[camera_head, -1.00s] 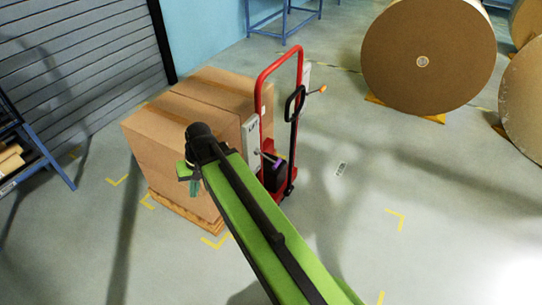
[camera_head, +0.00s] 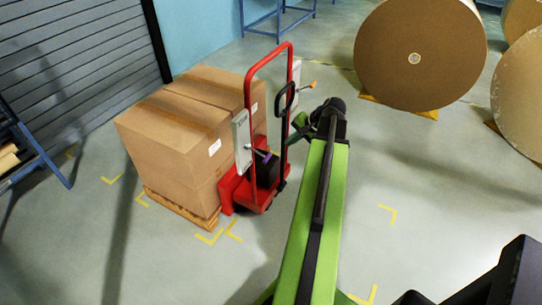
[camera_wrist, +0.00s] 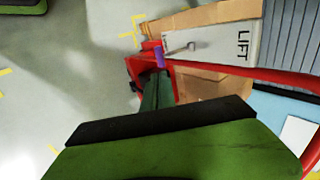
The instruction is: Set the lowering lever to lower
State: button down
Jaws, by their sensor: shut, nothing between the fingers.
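A red hand truck (camera_head: 249,110) with a tall loop handle stands in front of the stacked cartons. A pale plate (camera_head: 241,140) on its left has a lever with a purple grip (camera_head: 263,154); in the wrist view this plate (camera_wrist: 215,42) reads LIFT, and the purple grip (camera_wrist: 160,57) shows too. A second plate (camera_head: 296,72) on the right has a lever with an orange knob (camera_head: 313,84); its label is unreadable, so I cannot tell its setting. My gripper (camera_head: 297,128) is shut and empty, right of the red frame, below the orange knob. It also shows in the wrist view (camera_wrist: 158,80).
Large cartons (camera_head: 185,120) sit on a wooden pallet (camera_head: 180,207) behind the truck. Big kraft rolls (camera_head: 400,75) stand at upper right. A blue rack (camera_head: 40,155) is at far left. Floor right of the truck is open.

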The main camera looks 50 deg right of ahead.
aim_at(269, 158)
jog(key=b+x, duration=1.1)
jog(key=x, duration=0.2)
jog(key=shift+s+d+f, duration=0.15)
jog(key=shift+f, duration=0.1)
jog(key=shift+w+f, duration=0.25)
jog(key=shift+w, duration=0.05)
